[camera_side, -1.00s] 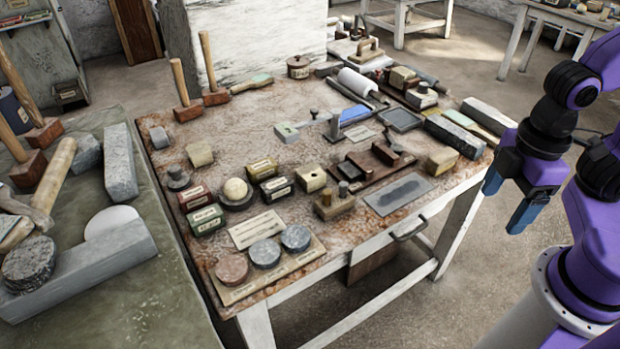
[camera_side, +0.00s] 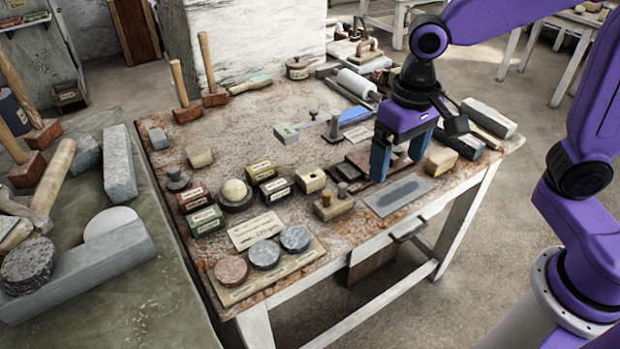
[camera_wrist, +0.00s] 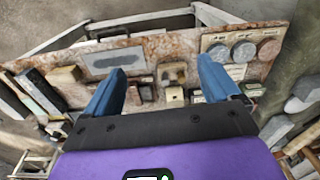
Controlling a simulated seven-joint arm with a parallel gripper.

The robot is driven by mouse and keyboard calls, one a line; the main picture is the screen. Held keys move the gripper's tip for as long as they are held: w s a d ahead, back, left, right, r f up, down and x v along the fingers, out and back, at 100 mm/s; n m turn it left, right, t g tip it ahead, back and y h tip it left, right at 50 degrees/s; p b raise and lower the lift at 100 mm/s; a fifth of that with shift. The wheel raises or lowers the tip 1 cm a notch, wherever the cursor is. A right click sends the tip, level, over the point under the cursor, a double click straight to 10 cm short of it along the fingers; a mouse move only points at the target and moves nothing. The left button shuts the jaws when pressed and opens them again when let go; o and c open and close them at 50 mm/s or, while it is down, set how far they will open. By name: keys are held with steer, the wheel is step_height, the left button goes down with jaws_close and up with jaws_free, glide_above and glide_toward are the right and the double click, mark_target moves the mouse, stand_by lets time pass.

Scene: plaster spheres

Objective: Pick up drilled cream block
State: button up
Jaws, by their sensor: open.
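The drilled cream block (camera_side: 311,179) is a small cream cube with a dark hole. It sits on the worktable (camera_side: 300,111), behind the wooden block with two pegs (camera_side: 333,203). In the wrist view the drilled cream block (camera_wrist: 174,94) lies between my fingers, nearer the right one. My gripper (camera_side: 400,162) is open and empty, pointing down above the table, to the right of the block in the side view. Its blue fingers (camera_wrist: 162,70) also show in the wrist view. My gripper hides part of the dark wooden tray from the side camera.
Labelled boxes (camera_side: 276,189) and a cream ball on a dark base (camera_side: 235,192) stand left of the block. A grey plate (camera_side: 397,194) lies in front of my gripper. Another cream block (camera_side: 441,161) stands right of it. Upright mallets (camera_side: 187,93) stand at the back left.

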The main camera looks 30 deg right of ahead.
steer(key=w+a+m, duration=0.3)
steer(key=w+m, duration=0.6)
steer(key=w, duration=0.4)
steer(key=m, duration=1)
glide_above(310, 172)
steer(key=s, duration=0.1)
steer(key=f, duration=1.4)
steer(key=shift+d+f, duration=0.2)
steer(key=shift+f, duration=0.15)
steer(key=shift+w+a+f, duration=0.1)
steer(key=shift+w+f, duration=0.05)
steer(key=shift+f, duration=0.85)
steer(key=shift+w+a+f, duration=0.1)
steer(key=shift+f, duration=0.85)
steer(key=shift+w+a+f, duration=0.1)
steer(key=shift+w+f, duration=0.05)
steer(key=shift+f, duration=0.85)
steer(key=shift+c, duration=0.3)
steer(key=c, duration=1.2)
steer(key=shift+r, duration=0.1)
